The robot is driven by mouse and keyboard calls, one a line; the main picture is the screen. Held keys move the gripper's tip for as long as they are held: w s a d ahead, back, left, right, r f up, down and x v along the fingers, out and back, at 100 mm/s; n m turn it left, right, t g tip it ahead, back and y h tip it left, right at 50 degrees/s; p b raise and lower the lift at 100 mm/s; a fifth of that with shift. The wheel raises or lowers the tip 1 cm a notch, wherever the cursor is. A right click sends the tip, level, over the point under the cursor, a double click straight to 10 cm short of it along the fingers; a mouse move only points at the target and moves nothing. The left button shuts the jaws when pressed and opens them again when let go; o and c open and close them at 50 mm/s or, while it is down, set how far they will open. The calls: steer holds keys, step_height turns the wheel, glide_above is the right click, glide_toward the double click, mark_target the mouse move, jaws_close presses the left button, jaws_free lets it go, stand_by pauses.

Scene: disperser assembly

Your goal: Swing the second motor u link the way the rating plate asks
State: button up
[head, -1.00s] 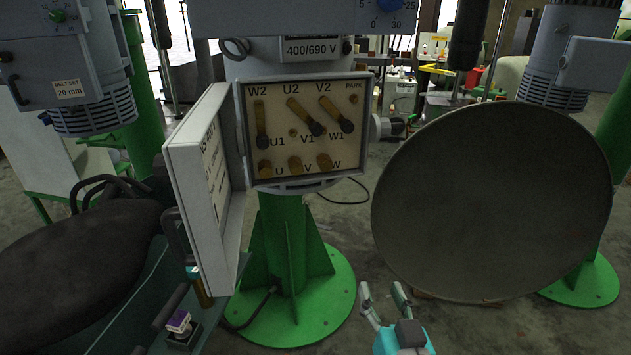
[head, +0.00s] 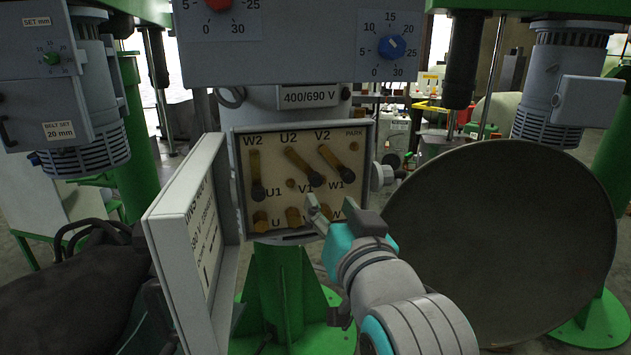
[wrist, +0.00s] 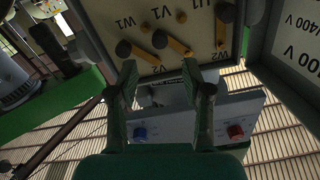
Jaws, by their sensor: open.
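The open terminal box (head: 236,170) shows three brass links with dark knobs. The left link (head: 255,170) hangs straight down from W2. The second link (head: 302,163) slants from U2 down to the right, its knob between the V1 and W1 labels; it also shows in the wrist view (wrist: 176,47). The third link (head: 335,160) slants the same way from V2. My gripper (head: 319,208) is open and empty before the box's lower part, partly covering the lower right terminals. In the wrist view its fingers (wrist: 168,82) stand apart below the links.
The box's lid (head: 182,235) stands open at left, its print slanted and only partly readable. A 400/690 V plate (head: 308,97) is above the box. A large dark disc (head: 500,240) stands right of my arm. A panel with red and blue knobs (head: 300,45) overhangs the box.

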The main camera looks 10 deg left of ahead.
mark_target(317, 183)
steer(key=x, duration=0.9)
steer(key=shift+w+a, duration=0.15)
steer(key=shift+w, duration=0.15)
jaws_close()
